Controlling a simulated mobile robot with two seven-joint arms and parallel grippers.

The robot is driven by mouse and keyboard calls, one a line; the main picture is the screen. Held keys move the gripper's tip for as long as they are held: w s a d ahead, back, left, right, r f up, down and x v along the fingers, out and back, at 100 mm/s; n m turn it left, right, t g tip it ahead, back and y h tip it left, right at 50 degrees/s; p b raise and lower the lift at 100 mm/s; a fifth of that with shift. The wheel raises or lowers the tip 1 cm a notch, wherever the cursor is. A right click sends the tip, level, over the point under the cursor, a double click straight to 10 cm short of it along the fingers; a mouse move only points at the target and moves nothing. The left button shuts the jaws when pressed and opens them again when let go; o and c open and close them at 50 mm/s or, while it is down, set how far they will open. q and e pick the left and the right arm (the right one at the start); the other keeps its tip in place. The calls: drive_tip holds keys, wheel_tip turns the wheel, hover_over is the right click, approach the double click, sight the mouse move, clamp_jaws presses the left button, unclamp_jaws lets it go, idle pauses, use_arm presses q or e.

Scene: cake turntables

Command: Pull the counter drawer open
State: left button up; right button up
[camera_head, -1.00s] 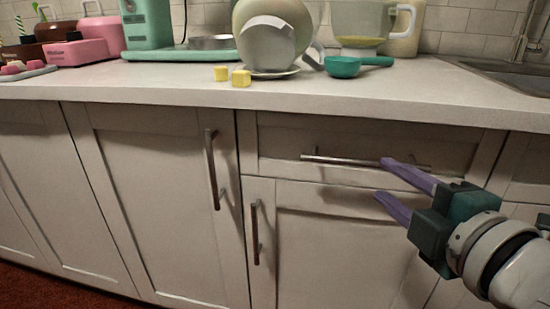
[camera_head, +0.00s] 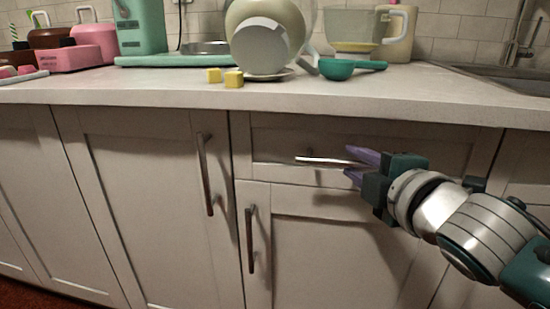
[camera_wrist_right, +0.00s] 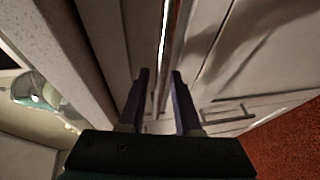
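The counter drawer (camera_head: 275,143) is a cream panel under the countertop, and its front looks flush with the cabinet. Its horizontal metal bar handle (camera_head: 322,160) runs toward my right gripper (camera_head: 354,164), whose purple fingers sit one above and one below the bar. In the right wrist view, the right gripper (camera_wrist_right: 160,74) is open, with the thin bright handle (camera_wrist_right: 163,40) running between the two fingers and visible gaps beside it. The handle's right end is hidden behind the gripper in the head view. My left gripper is out of view.
Cabinet doors with vertical handles (camera_head: 205,175) (camera_head: 250,238) are left of and below the drawer. A sink (camera_head: 500,75) is at right.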

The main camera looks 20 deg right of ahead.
clamp_jaws()
idle(1.1)
